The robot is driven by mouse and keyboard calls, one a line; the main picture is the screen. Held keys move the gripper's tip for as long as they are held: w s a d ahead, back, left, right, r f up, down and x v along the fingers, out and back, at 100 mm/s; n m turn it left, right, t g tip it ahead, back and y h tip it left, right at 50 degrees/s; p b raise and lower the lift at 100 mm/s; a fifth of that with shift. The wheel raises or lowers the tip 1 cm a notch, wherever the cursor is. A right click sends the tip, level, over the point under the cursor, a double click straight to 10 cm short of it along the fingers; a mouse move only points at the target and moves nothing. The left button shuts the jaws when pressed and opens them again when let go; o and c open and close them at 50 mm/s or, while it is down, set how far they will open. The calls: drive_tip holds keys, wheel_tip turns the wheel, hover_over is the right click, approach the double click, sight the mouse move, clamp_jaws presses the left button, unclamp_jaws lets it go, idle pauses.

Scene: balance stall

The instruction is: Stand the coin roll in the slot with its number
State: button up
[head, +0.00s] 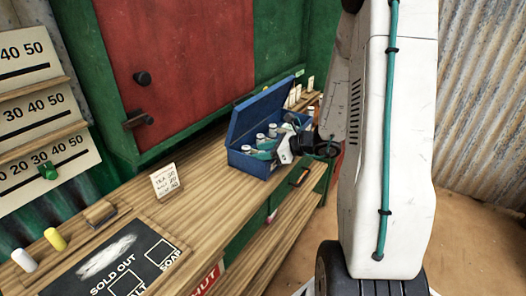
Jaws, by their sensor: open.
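A blue open box (247,165) with a raised lid stands on the wooden counter and holds several pale upright cylinders, which look like coin rolls; one coin roll (260,138) shows near the middle. Their numbers are too small to read, and I cannot tell which one the task means. My gripper (287,148) is at the right front of the box, partly over its contents, small and dark against them. It is open, with nothing clearly held. It hides part of the box's right side. Individual slots cannot be made out.
A wooden rack (305,104) with small white cards stands behind the box. A handwritten card (165,181), a "SOLD OUT" chalkboard (120,268), a white cylinder (24,260) and a yellow cylinder (55,239) are at left. The counter between card and box is clear.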

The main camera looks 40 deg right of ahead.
drive_tip(key=r+v, duration=0.1)
drive_tip(key=v, duration=1.1)
drive_tip(key=s+a+r+n+g, duration=0.2)
drive_tip(key=a+n+g, duration=0.1)
drive_tip(key=a+n, duration=0.3)
drive_tip(key=s+a+r+n+g+y, duration=0.1)
drive_tip(key=s+a+r+n+g, duration=0.2)
drive_tip(key=a, duration=0.4)
drive_tip(key=s+a+r+n+g, duration=0.1)
drive_tip(key=a+r+n+g, duration=0.15)
drive_tip(key=a+n, duration=0.4)
drive_tip(key=s+a+r+n+g+h, duration=0.1)
drive_tip(key=s+a+r+n+h, duration=0.2)
drive_tip(key=s+n+h, duration=0.5)
drive_tip(key=s+n, duration=0.3)
drive_tip(key=n, duration=0.3)
drive_tip(key=shift+s+r, duration=0.15)
drive_tip(key=shift+s, duration=0.25)
